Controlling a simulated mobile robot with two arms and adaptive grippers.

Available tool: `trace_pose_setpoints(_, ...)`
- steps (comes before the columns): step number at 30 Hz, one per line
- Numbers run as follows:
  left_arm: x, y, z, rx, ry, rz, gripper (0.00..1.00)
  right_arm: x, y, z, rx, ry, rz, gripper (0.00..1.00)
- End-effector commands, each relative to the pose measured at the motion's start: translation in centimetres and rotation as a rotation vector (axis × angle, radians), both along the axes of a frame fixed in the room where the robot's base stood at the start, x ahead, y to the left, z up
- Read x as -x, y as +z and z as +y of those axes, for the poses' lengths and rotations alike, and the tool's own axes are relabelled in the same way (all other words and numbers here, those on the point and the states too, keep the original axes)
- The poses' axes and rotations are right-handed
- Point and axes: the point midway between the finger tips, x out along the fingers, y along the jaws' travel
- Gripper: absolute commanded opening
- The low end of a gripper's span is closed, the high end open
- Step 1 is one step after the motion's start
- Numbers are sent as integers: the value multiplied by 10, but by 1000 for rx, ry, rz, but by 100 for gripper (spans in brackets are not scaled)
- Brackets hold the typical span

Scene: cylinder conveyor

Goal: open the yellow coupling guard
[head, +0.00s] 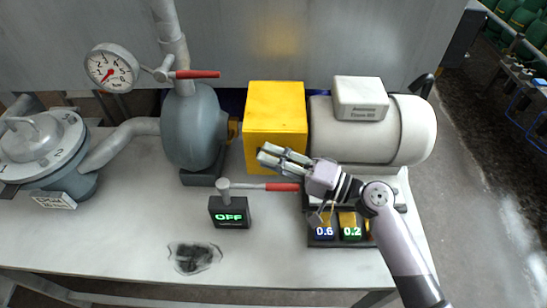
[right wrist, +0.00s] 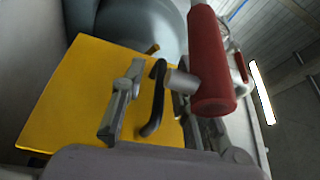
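The yellow coupling guard (head: 275,105) is a box between the grey pump body and the white motor in the head view. It looks closed. Its yellow face (right wrist: 75,100) fills the left of the right wrist view, with a black bar handle (right wrist: 156,98) on it. My right gripper (head: 265,155) is at the guard's lower front. Its fingers are apart, one on each side of the black handle in the right wrist view; contact cannot be told. The far finger is partly hidden behind a red lever grip. My left gripper is not in view.
The pump (head: 195,125), motor (head: 415,130) and gauge (head: 112,68) flank the guard. The front left of the table is mostly clear.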

Motion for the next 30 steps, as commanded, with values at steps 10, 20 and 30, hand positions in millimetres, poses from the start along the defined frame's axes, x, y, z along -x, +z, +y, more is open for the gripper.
trace_pose_setpoints(10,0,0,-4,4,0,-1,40,0,0,-1,0,0,0,14)
trace_pose_setpoints(20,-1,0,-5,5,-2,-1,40,0,0,-1,0,0,0,0)
trace_pose_setpoints(30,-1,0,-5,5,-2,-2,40,0,0,-1,0,0,0,0)
